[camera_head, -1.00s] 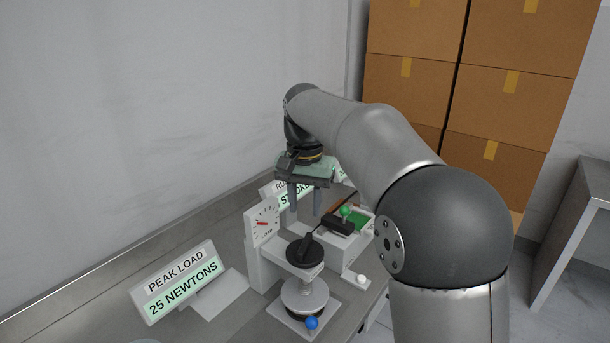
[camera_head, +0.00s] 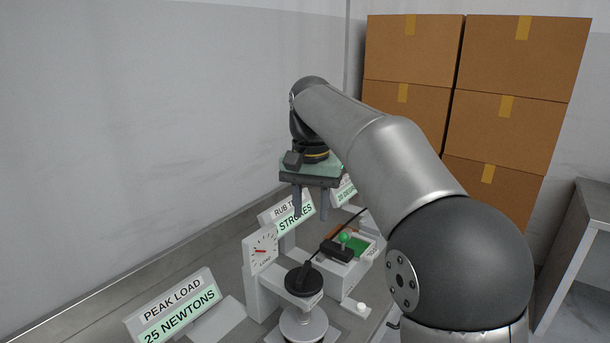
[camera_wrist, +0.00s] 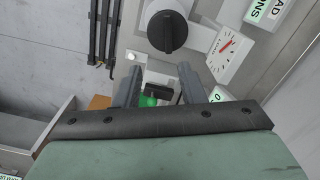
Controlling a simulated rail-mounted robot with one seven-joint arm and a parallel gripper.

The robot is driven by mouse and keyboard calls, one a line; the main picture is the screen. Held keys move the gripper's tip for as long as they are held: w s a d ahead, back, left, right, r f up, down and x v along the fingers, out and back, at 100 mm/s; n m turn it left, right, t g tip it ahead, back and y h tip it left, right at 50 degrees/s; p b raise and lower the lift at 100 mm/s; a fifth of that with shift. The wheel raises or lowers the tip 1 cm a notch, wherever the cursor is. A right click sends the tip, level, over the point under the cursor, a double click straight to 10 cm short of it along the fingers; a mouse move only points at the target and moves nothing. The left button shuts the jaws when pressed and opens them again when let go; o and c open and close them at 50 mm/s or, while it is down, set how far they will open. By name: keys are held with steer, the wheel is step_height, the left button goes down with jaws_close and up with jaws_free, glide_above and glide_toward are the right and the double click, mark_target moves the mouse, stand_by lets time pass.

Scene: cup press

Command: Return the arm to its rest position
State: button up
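My gripper (camera_head: 311,204) hangs above the bench, fingers pointing down, over the area behind the press. In the wrist view my gripper (camera_wrist: 158,88) shows its two fingers spread apart with nothing between them. The cup press has a black knob (camera_head: 304,280), a dial with a red needle (camera_head: 261,250) and a round grey plate (camera_head: 304,324) below. The knob (camera_wrist: 167,31) and dial (camera_wrist: 228,50) also show in the wrist view, apart from the fingers. My arm reaches from the right side across the middle of the head view.
A rub-test fixture (camera_head: 346,250) with a green knob and green pad stands beside the press. A "PEAK LOAD 25 NEWTONS" sign (camera_head: 176,306) stands at front left. Stacked cardboard boxes (camera_head: 408,48) are behind. A grey table (camera_head: 592,215) is at right. Space above the bench's left side is clear.

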steer(key=s+d+f+n, duration=0.1)
steer(key=s+d+f, duration=0.3)
steer(key=s, duration=0.5)
steer(key=s+d+f+n, duration=0.1)
steer(key=s+d+f, duration=0.4)
steer(key=s+f, duration=0.4)
steer(key=s+d+f+n, duration=0.1)
steer(key=s+d+f, duration=0.4)
steer(key=s+f, duration=0.2)
steer(key=s, duration=0.2)
steer(key=shift+s+f+t, duration=0.15)
steer(key=shift+s+t, duration=0.2)
steer(key=shift+t, duration=0.05)
steer(key=shift+d, duration=0.1)
steer(key=o, duration=1.3)
steer(key=shift+w, duration=0.1)
step_height(320, 180, up, 21)
steer(key=n+b, duration=0.3)
steer(key=n, duration=1.2)
glide_above(304, 271)
steer(key=shift+g, duration=0.4)
step_height(304, 271, down, 17)
steer(key=shift+f+b, duration=0.15)
steer(key=shift+b, duration=0.6)
